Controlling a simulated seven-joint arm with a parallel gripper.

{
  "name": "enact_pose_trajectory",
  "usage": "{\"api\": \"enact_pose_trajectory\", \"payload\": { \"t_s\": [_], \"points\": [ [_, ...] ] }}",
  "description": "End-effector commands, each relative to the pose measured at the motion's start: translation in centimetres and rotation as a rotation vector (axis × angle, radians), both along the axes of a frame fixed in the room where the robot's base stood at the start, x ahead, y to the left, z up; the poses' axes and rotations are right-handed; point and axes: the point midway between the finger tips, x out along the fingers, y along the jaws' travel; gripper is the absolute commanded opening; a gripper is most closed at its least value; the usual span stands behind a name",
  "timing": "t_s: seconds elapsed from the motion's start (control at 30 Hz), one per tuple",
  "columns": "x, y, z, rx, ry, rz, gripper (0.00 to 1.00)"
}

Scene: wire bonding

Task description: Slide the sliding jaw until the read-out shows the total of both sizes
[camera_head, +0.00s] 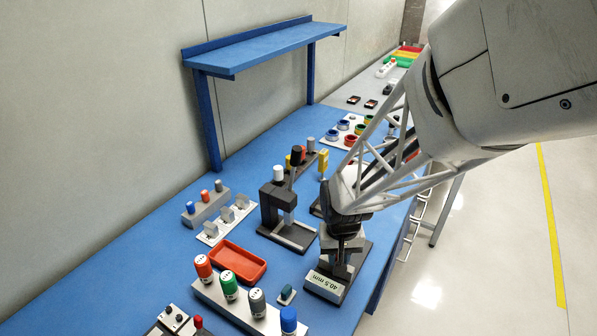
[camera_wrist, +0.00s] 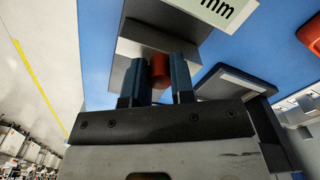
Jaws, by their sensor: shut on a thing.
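The measuring device (camera_head: 362,258) stands near the front edge of the blue bench, with a grey block on a dark base. Its read-out (camera_head: 327,284) seems to show 40.5 mm, seen upside down; only "mm" shows in the wrist view (camera_wrist: 236,8). My gripper (camera_head: 342,256) is down over the device and covers part of it. In the wrist view its two blue fingers (camera_wrist: 157,72) are shut on a red round knob (camera_wrist: 159,71), which I take to be on the sliding jaw. The jaw itself is mostly hidden.
A red-orange tray (camera_head: 238,262) and a row of coloured-top cylinders (camera_head: 229,285) stand left of the device. A small teal-topped block (camera_head: 287,294) is close beside it. A dark press-like stand (camera_head: 278,205) is behind. The blue shelf (camera_head: 260,48) overhangs the back.

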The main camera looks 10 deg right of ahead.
Motion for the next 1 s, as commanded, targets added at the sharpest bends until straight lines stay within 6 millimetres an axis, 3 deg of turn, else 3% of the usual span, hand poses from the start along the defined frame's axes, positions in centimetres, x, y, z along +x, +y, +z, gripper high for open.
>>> {"api": "enact_pose_trajectory", "payload": {
  "t_s": [0.2,0.53,0.57,0.7,1.0],
  "points": [
    [-1.3,1.4,0.1,0.0,-0.003,0.001,0.0],
    [-1.4,1.5,0.1,0.0,-0.004,0.0,0.0],
    [-1.4,1.5,0.1,0.0,-0.004,0.0,0.28],
    [-1.4,1.5,0.1,-0.001,-0.003,0.0,0.48],
    [-1.4,1.5,0.1,0.0,-0.002,0.0,0.48]
  ]
}}
